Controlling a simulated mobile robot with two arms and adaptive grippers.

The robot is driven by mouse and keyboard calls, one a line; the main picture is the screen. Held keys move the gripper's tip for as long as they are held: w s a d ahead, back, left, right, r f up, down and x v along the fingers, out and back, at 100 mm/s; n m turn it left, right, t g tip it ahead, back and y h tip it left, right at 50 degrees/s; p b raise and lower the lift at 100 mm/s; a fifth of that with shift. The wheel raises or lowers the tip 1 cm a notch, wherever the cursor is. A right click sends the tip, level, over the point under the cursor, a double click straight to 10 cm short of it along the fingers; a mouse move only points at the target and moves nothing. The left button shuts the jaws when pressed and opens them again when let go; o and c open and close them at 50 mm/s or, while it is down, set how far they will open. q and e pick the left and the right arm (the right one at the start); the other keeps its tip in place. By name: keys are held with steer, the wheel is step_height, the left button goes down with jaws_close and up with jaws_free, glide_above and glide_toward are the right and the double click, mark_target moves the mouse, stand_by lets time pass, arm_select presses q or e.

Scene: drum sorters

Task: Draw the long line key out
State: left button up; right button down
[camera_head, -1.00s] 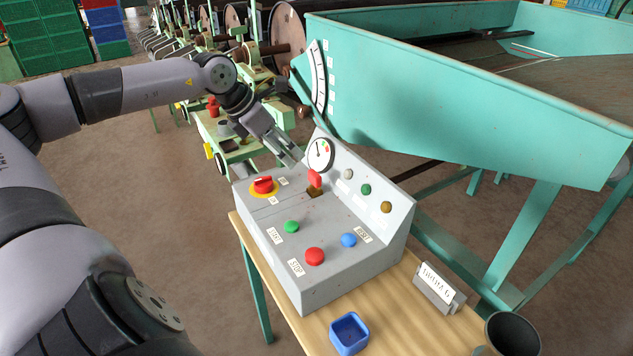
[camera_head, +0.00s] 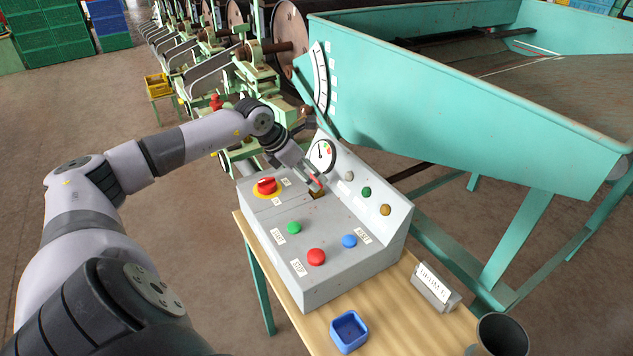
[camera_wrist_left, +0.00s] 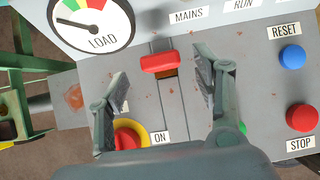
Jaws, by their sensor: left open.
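The line key has a red head (camera_wrist_left: 162,62) and stands in a slot on the sloped grey control box (camera_head: 330,235). In the left wrist view it is between and a little beyond the two fingertips. My left gripper (camera_wrist_left: 160,88) is open, with a finger to each side of the key and no contact visible. In the head view my left gripper (camera_head: 312,181) is over the upper part of the box and partly hides the red key head (camera_head: 316,182). My right gripper is not in view.
A red knob on a yellow ring (camera_head: 266,187), a green button (camera_head: 294,228), a red stop button (camera_head: 316,257) and a blue reset button (camera_head: 349,241) are close by. A blue tray (camera_head: 348,318) and a dark cup (camera_head: 500,335) stand on the wooden table.

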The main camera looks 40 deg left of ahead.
arm_select(q)
steer(key=p+x, duration=0.1)
steer(key=x, duration=0.2)
steer(key=shift+w+d, duration=0.2)
steer(key=shift+w, duration=0.05)
steer(key=shift+w+f, duration=0.15)
steer(key=shift+f, duration=0.15)
steer(key=c, duration=1.3)
steer(key=shift+r, duration=0.1)
steer(key=shift+r, duration=0.5)
step_height(320, 180, up, 19)
steer(key=b, duration=0.1)
steer(key=shift+b, duration=0.35)
steer(key=shift+f, duration=0.1)
